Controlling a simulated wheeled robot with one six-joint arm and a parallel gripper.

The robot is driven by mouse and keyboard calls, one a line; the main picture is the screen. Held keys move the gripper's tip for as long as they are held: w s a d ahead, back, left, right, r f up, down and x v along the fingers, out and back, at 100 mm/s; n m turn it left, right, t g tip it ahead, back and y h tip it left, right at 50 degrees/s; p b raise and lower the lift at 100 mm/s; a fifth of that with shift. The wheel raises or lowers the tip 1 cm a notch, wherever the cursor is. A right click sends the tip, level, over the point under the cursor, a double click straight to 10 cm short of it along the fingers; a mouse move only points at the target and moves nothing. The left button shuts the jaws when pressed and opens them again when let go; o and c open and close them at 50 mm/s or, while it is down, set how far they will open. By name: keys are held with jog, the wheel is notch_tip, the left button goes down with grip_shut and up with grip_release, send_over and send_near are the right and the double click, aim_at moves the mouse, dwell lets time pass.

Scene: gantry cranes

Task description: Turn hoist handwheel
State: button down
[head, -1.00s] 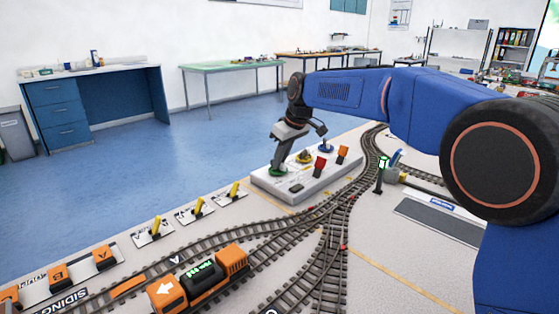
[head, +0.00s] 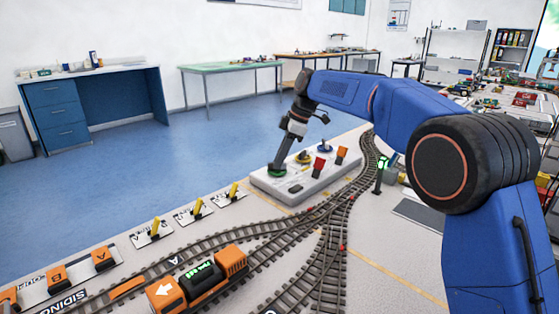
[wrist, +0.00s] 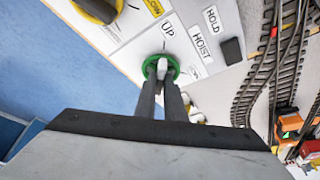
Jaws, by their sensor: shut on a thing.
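The hoist handwheel is a small green wheel (head: 277,174) at the near left end of a pale control panel. In the wrist view it shows as a green ring (wrist: 148,64) with a white piece at its middle, by the labels UP and HOIST. My gripper (wrist: 163,76) is shut on the handwheel, its two dark fingers close around the white piece. In the head view my gripper (head: 278,163) comes down onto the wheel from above, slightly tilted. The fingers hide part of the wheel.
Model tracks and an orange and black train (head: 203,276) lie in front. My arm reaches in from the right.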

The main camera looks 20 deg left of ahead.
jog(key=shift+n, duration=0.3)
jog(key=c, duration=1.8)
grip_release()
jog(key=shift+c, duration=0.2)
jog(key=shift+r, duration=0.15)
jog(key=v, duration=1.7)
jog(key=shift+w, duration=0.3)
